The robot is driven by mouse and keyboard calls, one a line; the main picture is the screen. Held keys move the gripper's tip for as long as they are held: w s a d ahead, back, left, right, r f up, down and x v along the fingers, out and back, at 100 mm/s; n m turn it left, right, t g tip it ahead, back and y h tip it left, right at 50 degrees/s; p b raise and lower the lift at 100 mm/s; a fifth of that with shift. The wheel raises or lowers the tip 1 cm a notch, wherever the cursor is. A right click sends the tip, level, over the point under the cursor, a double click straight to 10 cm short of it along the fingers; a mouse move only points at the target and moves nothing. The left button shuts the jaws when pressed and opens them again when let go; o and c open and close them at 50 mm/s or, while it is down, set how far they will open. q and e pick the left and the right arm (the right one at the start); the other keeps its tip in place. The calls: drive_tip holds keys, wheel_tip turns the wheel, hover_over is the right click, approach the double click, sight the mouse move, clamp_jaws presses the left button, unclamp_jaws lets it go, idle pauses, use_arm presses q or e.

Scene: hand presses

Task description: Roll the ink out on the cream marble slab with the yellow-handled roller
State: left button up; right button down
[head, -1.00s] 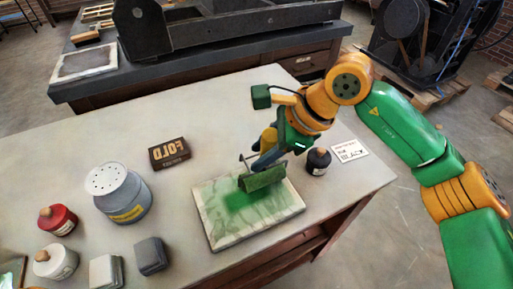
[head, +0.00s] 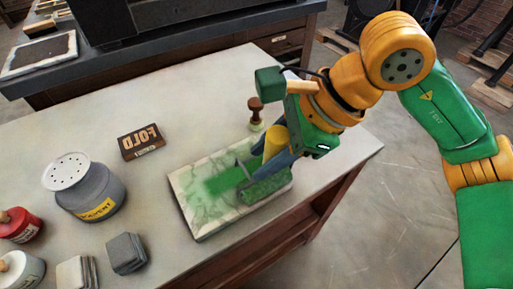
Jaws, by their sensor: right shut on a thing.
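The yellow-handled roller (head: 265,189) is coated in green and rests on or just above the slab's right part. My right gripper (head: 279,152) is shut on the roller's yellow handle, which is tilted and partly hidden by the fingers. My left gripper is out of view.
The bench's right edge is near.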

sight(274, 130)
wheel_tip(274, 130, up, 4)
drive_tip(key=p, duration=0.3)
drive_tip(key=shift+r, duration=0.2)
drive_tip(key=shift+f, duration=0.15)
idle(0.7)
